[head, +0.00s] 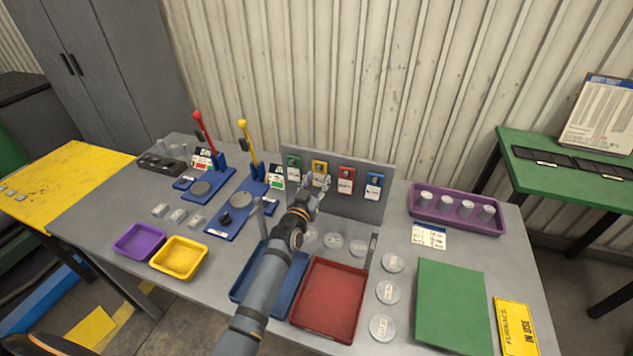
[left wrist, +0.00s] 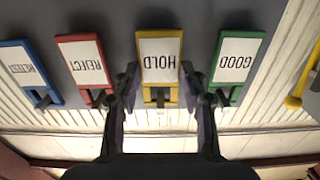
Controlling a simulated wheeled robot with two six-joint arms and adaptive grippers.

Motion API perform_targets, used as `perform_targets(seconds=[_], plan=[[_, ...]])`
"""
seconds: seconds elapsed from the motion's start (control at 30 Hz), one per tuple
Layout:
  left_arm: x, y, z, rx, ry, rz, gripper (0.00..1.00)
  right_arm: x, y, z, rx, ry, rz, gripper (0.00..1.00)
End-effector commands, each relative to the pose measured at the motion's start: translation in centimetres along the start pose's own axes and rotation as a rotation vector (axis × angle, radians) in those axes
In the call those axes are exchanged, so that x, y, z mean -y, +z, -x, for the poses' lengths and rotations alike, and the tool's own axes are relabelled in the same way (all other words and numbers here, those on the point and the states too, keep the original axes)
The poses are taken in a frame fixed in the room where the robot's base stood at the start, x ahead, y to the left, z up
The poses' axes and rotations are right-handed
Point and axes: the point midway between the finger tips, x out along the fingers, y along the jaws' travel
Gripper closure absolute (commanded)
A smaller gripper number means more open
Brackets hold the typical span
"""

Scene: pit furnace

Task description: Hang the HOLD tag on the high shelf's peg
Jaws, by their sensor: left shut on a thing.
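The HOLD tag (head: 319,167) is yellow with a white label and sits at the grey tag board (head: 345,203), between the green GOOD tag (head: 294,163) and the red REJECT tag (head: 346,174). My left gripper (head: 316,184) reaches it from below and is shut on it. In the left wrist view the HOLD tag (left wrist: 160,60) appears upside down between the fingers of my left gripper (left wrist: 162,88), against the board. I cannot tell whether it still rests on its board peg. My right gripper is out of view. I cannot make out a high shelf or its peg.
The blue RETEST tag (head: 373,184) hangs at the board's right end. Red (head: 201,120) and yellow (head: 243,124) levers stand to the left. Blue and red trays (head: 327,337) lie below my arm. A purple tray (head: 421,211) holds several cylinders. A green side table (head: 560,180) stands right.

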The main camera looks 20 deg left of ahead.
Motion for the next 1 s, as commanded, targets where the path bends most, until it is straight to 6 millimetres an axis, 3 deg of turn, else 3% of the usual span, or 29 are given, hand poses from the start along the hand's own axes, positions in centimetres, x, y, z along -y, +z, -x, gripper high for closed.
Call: perform_targets(seconds=[0.03,0.17,0.53,0.67,0.77,1.0], plan=[[0.0,0.1,0.0,0.0,0.0,0.0,0.54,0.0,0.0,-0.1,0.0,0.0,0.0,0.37],[0.0,0.0,0.0,0.0,0.0,0.0,0.36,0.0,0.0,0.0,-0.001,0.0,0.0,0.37],[0.0,0.1,0.3,0.001,0.0,0.0,0.35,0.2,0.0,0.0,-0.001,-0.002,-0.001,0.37],[0.0,0.3,2.6,0.001,0.0,0.001,0.35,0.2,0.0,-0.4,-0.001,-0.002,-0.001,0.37],[0.0,1.0,5.0,0.001,0.0,0.001,0.35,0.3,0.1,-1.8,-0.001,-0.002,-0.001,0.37],[0.0,0.7,9.5,0.001,0.0,0.001,0.35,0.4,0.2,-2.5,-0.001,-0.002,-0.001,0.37]])
